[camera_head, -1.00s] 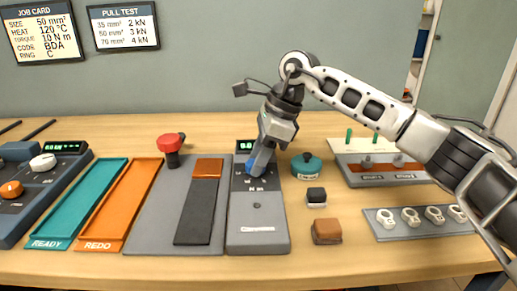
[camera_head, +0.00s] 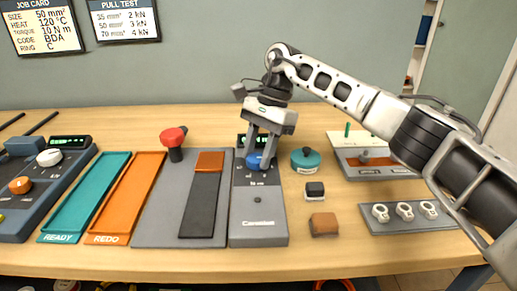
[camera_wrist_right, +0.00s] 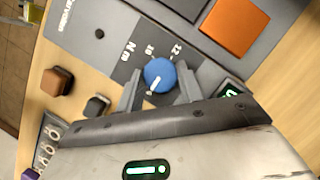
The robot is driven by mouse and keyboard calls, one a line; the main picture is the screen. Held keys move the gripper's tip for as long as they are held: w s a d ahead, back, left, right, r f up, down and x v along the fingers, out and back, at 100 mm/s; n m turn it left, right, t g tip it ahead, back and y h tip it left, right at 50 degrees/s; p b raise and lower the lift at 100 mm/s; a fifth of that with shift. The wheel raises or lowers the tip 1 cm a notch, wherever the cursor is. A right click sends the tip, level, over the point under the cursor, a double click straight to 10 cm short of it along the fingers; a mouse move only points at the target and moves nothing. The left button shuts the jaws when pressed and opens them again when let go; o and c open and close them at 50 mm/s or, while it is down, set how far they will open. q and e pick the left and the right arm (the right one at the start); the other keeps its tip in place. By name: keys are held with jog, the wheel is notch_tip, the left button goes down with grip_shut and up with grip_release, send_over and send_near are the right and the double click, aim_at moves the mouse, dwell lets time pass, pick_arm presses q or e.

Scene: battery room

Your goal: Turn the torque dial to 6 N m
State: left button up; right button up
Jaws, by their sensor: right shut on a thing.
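The blue torque dial (camera_head: 261,164) sits on the grey torque unit (camera_head: 257,233). In the right wrist view the dial (camera_wrist_right: 159,73) shows a white pointer mark toward the lower left, with "N m", "10" and "12" printed on the panel beside it. My right gripper (camera_head: 260,158) comes down from above, its fingers on either side of the dial and shut on it; they also show in the wrist view (camera_wrist_right: 159,84). The unit's green display (camera_wrist_right: 229,92) is partly hidden and I cannot read its value. My left gripper is out of view.
A teal round container (camera_head: 305,160), a black-and-grey block (camera_head: 315,191) and a brown block (camera_head: 323,224) stand right of the unit. A grey board with a black strip (camera_head: 200,205) and a red button (camera_head: 173,137) are to the left. The job card (camera_head: 40,27) reads torque 10 N m.

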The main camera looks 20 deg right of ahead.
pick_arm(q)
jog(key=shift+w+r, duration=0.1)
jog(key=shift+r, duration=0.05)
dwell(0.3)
pick_arm(e)
jog(key=o, duration=1)
pick_arm(q)
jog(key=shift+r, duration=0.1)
jog(key=p, duration=0.2)
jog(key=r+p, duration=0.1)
jog(key=p, duration=0.1)
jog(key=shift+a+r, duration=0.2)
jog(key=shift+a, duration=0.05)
pick_arm(e)
jog(key=v, duration=1.6)
